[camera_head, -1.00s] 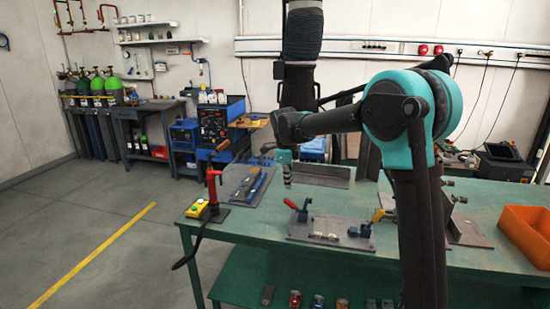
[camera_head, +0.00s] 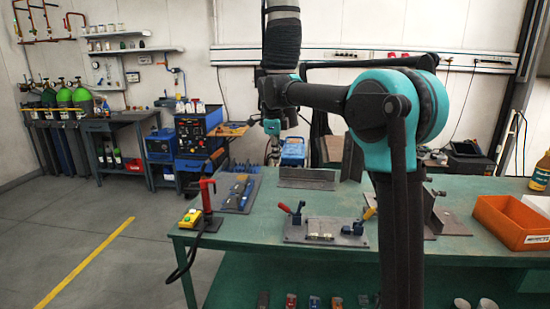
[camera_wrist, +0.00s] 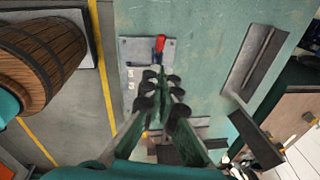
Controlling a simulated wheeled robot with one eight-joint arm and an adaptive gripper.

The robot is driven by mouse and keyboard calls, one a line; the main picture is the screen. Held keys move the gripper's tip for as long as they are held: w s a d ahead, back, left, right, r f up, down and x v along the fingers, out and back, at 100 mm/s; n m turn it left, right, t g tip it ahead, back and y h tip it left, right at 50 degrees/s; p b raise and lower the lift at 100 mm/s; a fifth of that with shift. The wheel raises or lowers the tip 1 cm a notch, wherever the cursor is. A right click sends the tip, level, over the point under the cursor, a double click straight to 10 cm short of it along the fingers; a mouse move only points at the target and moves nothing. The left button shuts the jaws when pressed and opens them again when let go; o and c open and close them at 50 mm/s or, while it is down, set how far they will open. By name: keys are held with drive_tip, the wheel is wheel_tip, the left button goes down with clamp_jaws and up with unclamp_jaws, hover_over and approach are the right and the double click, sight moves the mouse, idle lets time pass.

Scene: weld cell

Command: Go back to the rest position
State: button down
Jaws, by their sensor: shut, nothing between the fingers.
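My gripper (camera_head: 273,156) hangs from the teal wrist in the head view, small and dark, near the far left part of the green workbench (camera_head: 245,262). In the wrist view my gripper (camera_wrist: 160,84) has its dark fingers together, with nothing held. Below it lies the bench with a grey fixture plate (camera_wrist: 133,48) and a red-handled clamp (camera_wrist: 160,44). The gripper looks clear above the bench and touches nothing visible. My arm is bent, with its large teal elbow in front of the bench's right part, hiding some of it.
A red-handled upright tool (camera_head: 206,192) and a yellow button box (camera_head: 190,217) stand at the bench's left corner. An orange bin (camera_head: 510,222) sits at the right. A barrel-like wooden thing (camera_wrist: 40,62) shows in the wrist view. The floor left of the bench is open.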

drive_tip(key=s+d+f+n+t, duration=0.1)
drive_tip(key=s+d+f+n, duration=0.95)
drive_tip(key=d, duration=0.55)
drive_tip(key=s+d+f+n, duration=0.4)
drive_tip(key=s+f, duration=0.4)
drive_tip(key=s, duration=0.2)
drive_tip(key=s+d+f+n+t, duration=0.1)
drive_tip(key=s+d+f+n, duration=0.4)
drive_tip(key=s+f, duration=0.3)
drive_tip(key=s, duration=0.3)
drive_tip(key=shift+s+d+f+t+y, duration=0.2)
drive_tip(key=shift+d+f+t+y, duration=0.1)
drive_tip(key=shift+f+y, duration=0.1)
